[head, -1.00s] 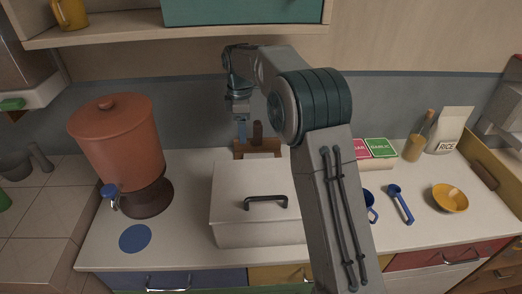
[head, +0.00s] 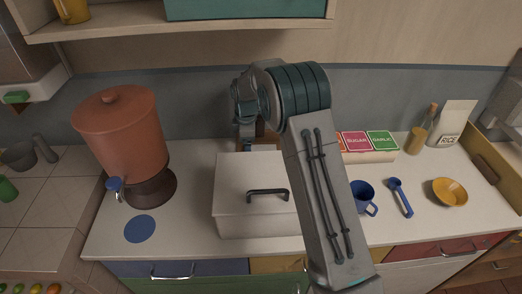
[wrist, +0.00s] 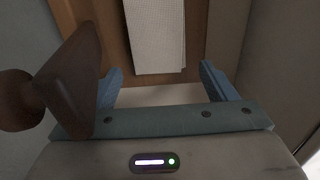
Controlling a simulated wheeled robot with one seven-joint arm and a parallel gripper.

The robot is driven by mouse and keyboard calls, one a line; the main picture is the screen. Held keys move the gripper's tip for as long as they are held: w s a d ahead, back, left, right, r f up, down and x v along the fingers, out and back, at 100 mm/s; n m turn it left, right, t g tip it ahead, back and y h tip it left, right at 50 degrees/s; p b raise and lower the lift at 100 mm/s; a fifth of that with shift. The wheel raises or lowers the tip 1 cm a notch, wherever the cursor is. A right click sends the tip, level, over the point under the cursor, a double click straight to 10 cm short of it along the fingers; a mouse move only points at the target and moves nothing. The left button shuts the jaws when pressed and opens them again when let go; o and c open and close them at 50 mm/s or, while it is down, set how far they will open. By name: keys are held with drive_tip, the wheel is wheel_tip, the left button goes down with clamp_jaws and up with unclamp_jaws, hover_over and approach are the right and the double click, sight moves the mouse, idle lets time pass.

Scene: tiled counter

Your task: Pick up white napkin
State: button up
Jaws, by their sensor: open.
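The white napkin (wrist: 156,35) shows in the wrist view as a pale woven cloth lying over a brown wooden piece (wrist: 117,20). My gripper (wrist: 160,72) is open and empty, with its two blue fingers spread wider than the cloth. The napkin's lower edge is between the fingertips in the picture, and no contact shows. In the head view my gripper (head: 246,141) points down behind the white lidded box (head: 240,185), near the back wall. Most of the napkin is hidden there by the box and my arm.
A dark brown knobbed object (wrist: 70,85) stands close by the left finger in the wrist view. An orange dispenser (head: 122,135) is at left. A blue mug (head: 361,196), a blue spoon (head: 401,198) and a yellow bowl (head: 450,191) are at right. A shelf (head: 180,32) hangs above.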

wheel_tip(320, 180, down, 2)
drive_tip(key=shift+f, duration=0.1)
drive_tip(key=c, duration=1.1)
drive_tip(key=shift+o, duration=0.2)
